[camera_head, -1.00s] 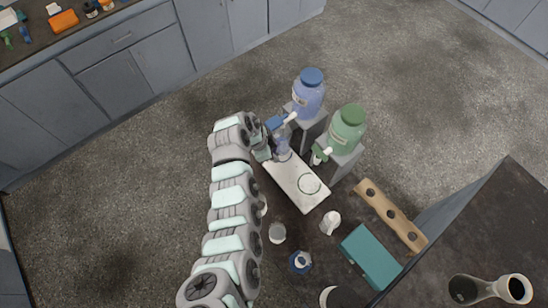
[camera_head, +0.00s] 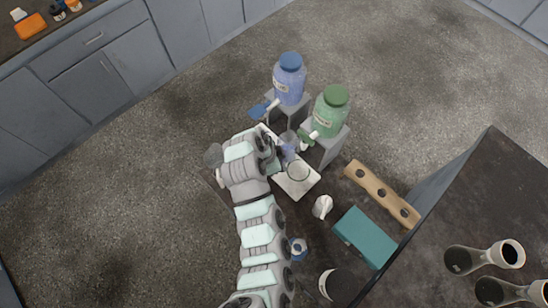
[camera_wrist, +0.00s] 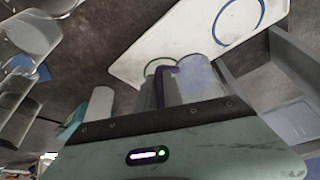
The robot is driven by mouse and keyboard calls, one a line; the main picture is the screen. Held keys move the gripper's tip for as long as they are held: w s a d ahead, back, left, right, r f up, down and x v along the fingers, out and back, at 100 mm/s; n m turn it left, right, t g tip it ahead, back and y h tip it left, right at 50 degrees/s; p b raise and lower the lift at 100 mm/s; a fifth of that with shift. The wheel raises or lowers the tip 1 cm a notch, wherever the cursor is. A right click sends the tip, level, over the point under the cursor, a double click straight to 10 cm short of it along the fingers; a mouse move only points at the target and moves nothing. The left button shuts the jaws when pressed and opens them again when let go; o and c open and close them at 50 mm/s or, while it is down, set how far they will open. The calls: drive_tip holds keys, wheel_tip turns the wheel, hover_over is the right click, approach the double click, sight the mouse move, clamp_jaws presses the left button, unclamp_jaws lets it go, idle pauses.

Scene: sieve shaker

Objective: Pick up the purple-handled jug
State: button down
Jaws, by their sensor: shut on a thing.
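The jug (camera_head: 289,148) is a clear vessel with a bluish tint, held at the white tray's dispenser side in the head view. In the wrist view, its purple handle (camera_wrist: 167,74) shows beside its body (camera_wrist: 203,82). My gripper (camera_head: 280,153) is shut on the jug, and its housing fills the bottom of the wrist view. The jug overlaps the white tray (camera_wrist: 140,56); how high it is above the tray is hard to tell. The blue ring (camera_wrist: 238,22) on the tray is empty. The fingertips are mostly hidden.
A blue-capped dispenser (camera_head: 290,82) and a green-capped one (camera_head: 330,112) stand on grey stands behind the tray. A wooden rack with holes (camera_head: 382,194), a teal box (camera_head: 365,237) and a small white vessel (camera_head: 322,207) are at the right. Dark flasks stand on the right counter (camera_head: 440,215).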

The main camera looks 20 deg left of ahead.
drive_tip(key=s+d+r+p, duration=0.3)
drive_tip(key=d+r, duration=0.2)
drive_tip(key=d, duration=0.1)
drive_tip(key=shift+s+d, duration=0.3)
idle(0.6)
idle(0.4)
